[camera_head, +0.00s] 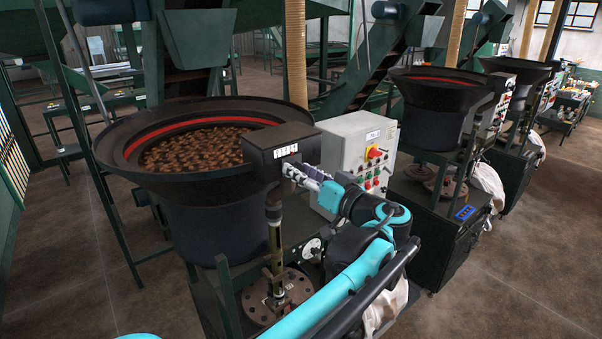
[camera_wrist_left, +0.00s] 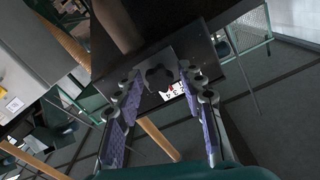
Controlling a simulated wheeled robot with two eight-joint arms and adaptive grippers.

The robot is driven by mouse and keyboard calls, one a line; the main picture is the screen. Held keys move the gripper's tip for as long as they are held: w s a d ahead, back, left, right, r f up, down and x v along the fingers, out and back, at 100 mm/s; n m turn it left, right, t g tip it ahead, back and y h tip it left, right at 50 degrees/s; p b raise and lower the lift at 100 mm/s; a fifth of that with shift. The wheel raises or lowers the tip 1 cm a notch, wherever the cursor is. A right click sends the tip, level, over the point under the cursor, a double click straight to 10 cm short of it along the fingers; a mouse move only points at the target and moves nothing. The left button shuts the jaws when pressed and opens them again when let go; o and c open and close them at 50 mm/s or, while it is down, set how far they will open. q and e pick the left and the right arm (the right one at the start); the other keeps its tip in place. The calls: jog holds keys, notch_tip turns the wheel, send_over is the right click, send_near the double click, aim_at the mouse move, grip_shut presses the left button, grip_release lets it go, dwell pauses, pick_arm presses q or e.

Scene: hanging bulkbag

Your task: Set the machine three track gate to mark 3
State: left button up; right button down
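The nearest machine has a wide black bowl (camera_head: 118,150) with a red inner ring, filled with brown pieces. A black gate box (camera_head: 268,146) with a small white marked plate (camera_head: 286,151) sits on its right rim. My left gripper (camera_head: 293,172) is just below and in front of that plate; contact cannot be told. In the left wrist view the left gripper (camera_wrist_left: 163,82) has its purple-padded fingers apart. A dark plate with a rounded, knob-like shape (camera_wrist_left: 158,76) and a white-and-red label (camera_wrist_left: 171,92) lie beyond the fingertips. The gate's setting is too small to read. My right gripper is not in view.
A grey control box (camera_head: 345,150) with coloured buttons stands right behind my left gripper. Two similar black-bowled machines (camera_head: 436,105) (camera_head: 515,70) stand farther right. A flanged round base (camera_head: 278,297) is below the gate. Floor (camera_head: 70,265) is open at left.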

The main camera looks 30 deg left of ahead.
pick_arm(q)
jog(key=v, duration=1.2)
dwell(0.3)
jog(key=s+a+f+m+h+b, duration=0.25)
jog(key=f+b, duration=0.25)
jog(key=f, duration=0.6)
jog(key=s+a+f+m+g+h+b, duration=0.1)
jog(key=s+f+m+h+b, duration=0.3)
jog(key=f, duration=0.6)
jog(key=s+a+f+n+h+b, duration=0.1)
jog(key=a+f+b, duration=0.1)
jog(key=f+b, duration=0.65)
jog(key=s+d+f+m+h+b, duration=0.1)
jog(key=s+d+f+h+b, duration=0.1)
jog(key=f, duration=0.8)
jog(key=s+d+f+m+t+h+b, duration=0.1)
jog(key=s+d+f+m+h+b, duration=0.1)
jog(key=f+b, duration=0.5)
jog(key=s+d+f+m+h+b, duration=0.1)
jog(key=s+d+f+h+b, duration=0.2)
jog(key=f, duration=1)
jog(key=shift+s+d+f+h+b, duration=0.4)
jog(key=shift+d+h+b, duration=0.3)
jog(key=shift+d+h, duration=0.3)
jog(key=shift+a+m, duration=0.1)
jog(key=shift+m, duration=0.15)
